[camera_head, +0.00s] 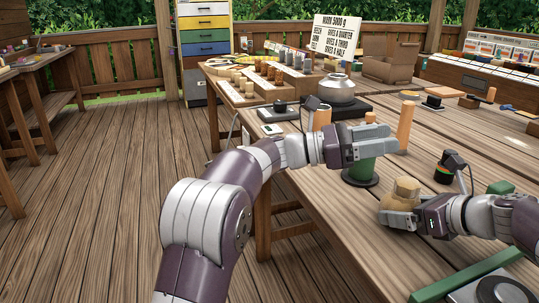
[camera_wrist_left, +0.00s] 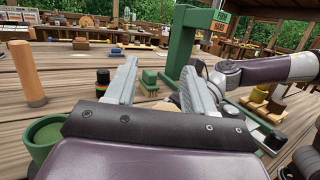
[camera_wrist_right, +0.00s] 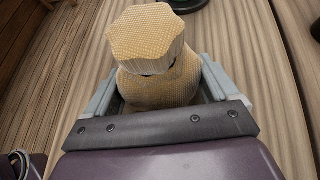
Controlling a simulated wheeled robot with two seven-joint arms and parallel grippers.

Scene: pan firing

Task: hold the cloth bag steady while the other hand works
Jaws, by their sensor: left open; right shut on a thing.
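The tan cloth bag (camera_head: 402,197) stands upright on the wooden table near its front edge. In the right wrist view the bag (camera_wrist_right: 155,60) sits between the fingers, with its gathered neck and wide top above them. My right gripper (camera_head: 400,218) is shut on its lower body. My left gripper (camera_head: 372,145) is open and empty, higher and farther back, above the green cylinder stand.
A green cylinder (camera_head: 361,170) on a dark base stands below my left gripper. A wooden peg (camera_head: 405,124) stands behind it. A black banded cylinder (camera_head: 443,174) and a green frame (camera_wrist_left: 182,45) are close by. A scale with a metal pan (camera_head: 336,88) stands farther back.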

